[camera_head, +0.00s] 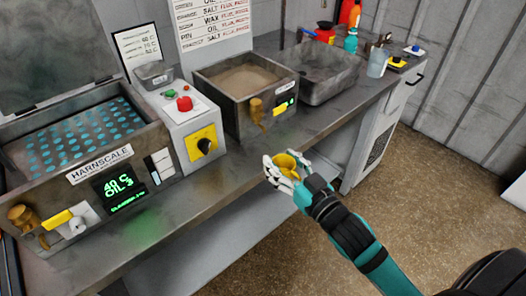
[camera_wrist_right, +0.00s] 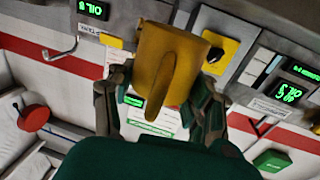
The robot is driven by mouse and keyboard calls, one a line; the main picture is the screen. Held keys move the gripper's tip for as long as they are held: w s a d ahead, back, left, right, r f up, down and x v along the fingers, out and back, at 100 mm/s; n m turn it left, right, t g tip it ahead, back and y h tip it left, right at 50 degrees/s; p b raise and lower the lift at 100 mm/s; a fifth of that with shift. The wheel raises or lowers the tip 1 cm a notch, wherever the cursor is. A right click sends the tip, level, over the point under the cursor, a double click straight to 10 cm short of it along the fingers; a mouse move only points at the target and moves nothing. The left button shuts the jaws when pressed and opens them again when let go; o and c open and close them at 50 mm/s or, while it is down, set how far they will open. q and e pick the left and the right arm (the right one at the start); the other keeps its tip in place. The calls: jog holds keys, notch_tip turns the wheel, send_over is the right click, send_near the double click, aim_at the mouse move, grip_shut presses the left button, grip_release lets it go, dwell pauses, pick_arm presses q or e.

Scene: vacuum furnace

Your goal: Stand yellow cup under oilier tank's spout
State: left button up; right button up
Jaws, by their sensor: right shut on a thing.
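My right gripper (camera_head: 286,168) is shut on the yellow cup (camera_head: 287,160), held in the air just off the bench's front edge. In the right wrist view the cup (camera_wrist_right: 168,62) sits between the two fingers, its handle facing the camera. The left tank (camera_head: 78,150) has a lit display (camera_head: 120,190) reading about 40 C and OIL 5, and a brass spout (camera_head: 22,216) at its left front. The middle tank (camera_head: 228,118) has a brass spout (camera_head: 255,108) on its front; its display in the wrist view (camera_wrist_right: 93,9) seems to read OIL 8, upside down. My left gripper is out of view.
A control box (camera_head: 190,118) with a red button and yellow switch stands between the tanks. A grey basin (camera_head: 326,76), a pale cup (camera_head: 377,62) and bottles are farther right. The bench strip (camera_head: 215,178) in front of the middle tank is clear.

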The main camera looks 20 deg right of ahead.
aim_at(294, 170)
jog(key=s, duration=0.1)
jog(key=s+d, duration=0.1)
jog(key=s, duration=0.1)
jog(key=shift+d+r, duration=0.1)
jog(key=shift+r, duration=0.05)
jog(key=s+a+f+m+h, duration=0.2)
jog(key=s+a+f+h, duration=0.1)
jog(key=s, duration=0.3)
jog(key=shift+s+a+f, duration=0.35)
jog(key=shift+a+f, duration=0.1)
jog(key=shift+f, duration=0.05)
